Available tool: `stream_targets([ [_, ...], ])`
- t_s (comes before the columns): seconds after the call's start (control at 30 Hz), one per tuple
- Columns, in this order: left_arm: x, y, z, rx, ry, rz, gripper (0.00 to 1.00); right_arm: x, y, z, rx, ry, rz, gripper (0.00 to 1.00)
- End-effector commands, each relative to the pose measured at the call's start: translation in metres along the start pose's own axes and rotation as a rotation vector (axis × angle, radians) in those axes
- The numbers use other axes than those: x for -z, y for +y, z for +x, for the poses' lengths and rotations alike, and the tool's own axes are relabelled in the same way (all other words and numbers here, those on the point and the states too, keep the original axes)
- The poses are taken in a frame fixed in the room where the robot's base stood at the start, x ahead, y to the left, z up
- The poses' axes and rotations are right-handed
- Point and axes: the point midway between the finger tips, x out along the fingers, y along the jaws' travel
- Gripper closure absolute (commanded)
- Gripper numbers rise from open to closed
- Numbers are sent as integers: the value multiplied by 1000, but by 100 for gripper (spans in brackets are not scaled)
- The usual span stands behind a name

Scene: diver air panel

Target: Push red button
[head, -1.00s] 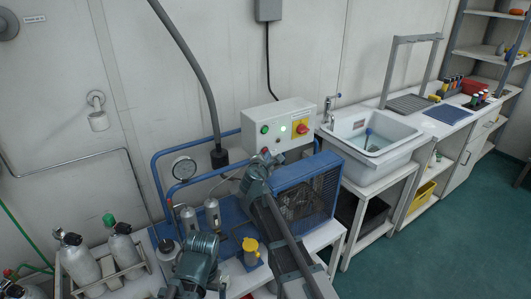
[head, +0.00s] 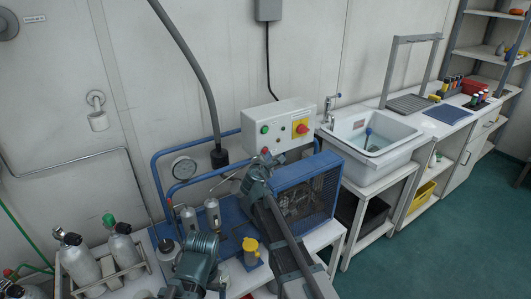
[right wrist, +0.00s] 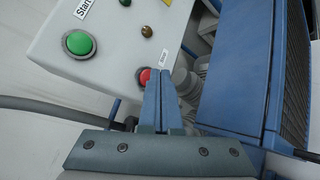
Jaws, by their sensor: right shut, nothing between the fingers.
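The red button (right wrist: 145,76), by a label reading "Stop", is on the white control box (head: 282,114). In the right wrist view my right gripper (right wrist: 160,72) is shut and empty. Its blue fingertips lie at the button's right edge and cover part of it; they look to be touching it, though the depth is hard to judge. In the head view the right gripper (head: 261,161) reaches up to the lower left of the box. My left gripper is not identifiable in either view.
A green button (right wrist: 79,43) labelled "Start" is also on the box. A red emergency knob (head: 301,128) sits on a yellow plate. The blue-framed compressor (head: 305,190) stands right of my gripper. Gas cylinders (head: 80,262) stand at left, a sink (head: 370,138) at right.

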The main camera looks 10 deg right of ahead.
Motion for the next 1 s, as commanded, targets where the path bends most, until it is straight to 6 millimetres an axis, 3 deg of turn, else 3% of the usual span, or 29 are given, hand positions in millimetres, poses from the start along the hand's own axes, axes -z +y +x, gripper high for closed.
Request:
stream_targets([
  [0.57, 0, 0, 0, 0, 0, 0, 0, -6, -6, -8, 1, -1, 0, 100],
  [1.0, 0, 0, 0, 0, 0, 0, 0, -26, -27, -37, 1, -1, 0, 100],
])
